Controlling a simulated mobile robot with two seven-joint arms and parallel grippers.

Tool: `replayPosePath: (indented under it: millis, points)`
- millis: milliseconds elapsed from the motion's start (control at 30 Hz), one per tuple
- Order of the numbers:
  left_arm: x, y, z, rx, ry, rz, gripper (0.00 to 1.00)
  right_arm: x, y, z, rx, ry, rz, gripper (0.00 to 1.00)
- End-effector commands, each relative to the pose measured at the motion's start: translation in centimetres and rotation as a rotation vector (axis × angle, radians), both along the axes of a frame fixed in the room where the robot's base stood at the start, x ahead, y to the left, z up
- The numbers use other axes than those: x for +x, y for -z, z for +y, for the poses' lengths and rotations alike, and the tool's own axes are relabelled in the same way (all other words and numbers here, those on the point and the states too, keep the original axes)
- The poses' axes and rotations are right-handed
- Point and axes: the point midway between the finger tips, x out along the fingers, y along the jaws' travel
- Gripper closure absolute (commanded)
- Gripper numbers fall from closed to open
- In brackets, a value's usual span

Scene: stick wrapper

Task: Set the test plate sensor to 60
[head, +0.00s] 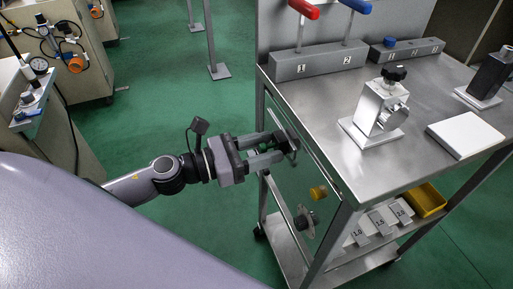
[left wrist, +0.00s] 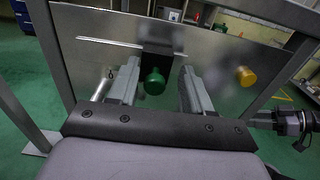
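A metal side panel (head: 316,172) on the cart carries a horizontal slot, seen in the left wrist view (left wrist: 105,43). A black slider block (left wrist: 158,52) with a round green knob (left wrist: 155,82) sits at the slot's right part. A yellow knob (left wrist: 245,76) is to its right; it also shows in the head view (head: 318,192). My left gripper (head: 284,148) is at the panel, open, its two fingers (left wrist: 158,88) on either side of the green knob with gaps visible. The fingers hide the green knob in the head view. I see no readable number on the panel.
The cart top (head: 330,100) holds a block with red and blue levers (head: 318,62), a clamp fixture with a black knob (head: 380,108) and a white plate (head: 465,135).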

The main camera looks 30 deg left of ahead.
Motion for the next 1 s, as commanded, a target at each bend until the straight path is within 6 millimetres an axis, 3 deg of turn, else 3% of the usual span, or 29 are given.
replayPosePath:
  millis: [600, 1000]
  points:
    - [-4.3, 0.2, 3.8, -0.002, -0.001, 0.003, 0.52, 0.9, -0.6, 1.1, 0.008, -0.025, -0.04, 0.57]
    - [-5.3, 0.0, 4.7, 0.0, 0.002, 0.0, 0.52, 1.0, -0.8, 1.2, 0.007, -0.028, -0.046, 0.57]
